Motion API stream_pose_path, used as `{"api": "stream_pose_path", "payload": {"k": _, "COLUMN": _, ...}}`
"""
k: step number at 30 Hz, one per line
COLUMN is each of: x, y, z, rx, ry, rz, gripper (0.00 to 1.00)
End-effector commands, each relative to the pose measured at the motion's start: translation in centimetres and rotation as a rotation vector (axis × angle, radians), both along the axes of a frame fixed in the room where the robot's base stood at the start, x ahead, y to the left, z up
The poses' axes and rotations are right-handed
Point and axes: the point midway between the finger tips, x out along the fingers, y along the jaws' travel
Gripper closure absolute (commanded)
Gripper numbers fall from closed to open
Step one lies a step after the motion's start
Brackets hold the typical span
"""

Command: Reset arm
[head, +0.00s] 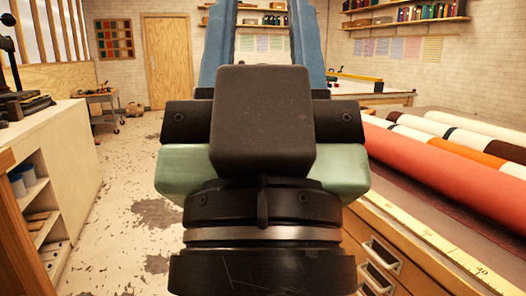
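My gripper (263,25) fills the middle of the head view, seen from behind and pointing away from me. A black ringed wrist is at the bottom, then a pale green body with a dark block on top. Two blue fingers stand apart and run up past the top edge, so their tips are cut off. The far wall shows between them and I see nothing held. A red roll (440,175) lies on the drawer bench (385,235) to the right, apart from the gripper.
White, orange and dark rolls (470,145) lie behind the red one. A yellow ruler (430,240) runs along the bench edge. A pale shelf unit (65,160) stands left. The floor (130,190) between is open, with a small cart (102,100) farther back.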

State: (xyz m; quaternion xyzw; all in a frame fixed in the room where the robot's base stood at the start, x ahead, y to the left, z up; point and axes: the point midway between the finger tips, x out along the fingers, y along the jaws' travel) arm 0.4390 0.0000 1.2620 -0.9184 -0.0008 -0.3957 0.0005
Motion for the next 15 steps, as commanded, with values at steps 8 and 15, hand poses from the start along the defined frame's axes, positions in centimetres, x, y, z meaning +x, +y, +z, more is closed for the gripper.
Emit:
{"api": "stream_pose_path", "payload": {"k": 8, "x": 0.1, "y": 0.0, "z": 10.5, "rx": -0.001, "ry": 0.001, "rz": -0.001, "gripper": 0.6}}
{"api": "stream_pose_path", "payload": {"k": 15, "x": 0.1, "y": 0.0, "z": 18.0, "rx": -0.001, "ry": 0.001, "rz": -0.001, "gripper": 0.6}}
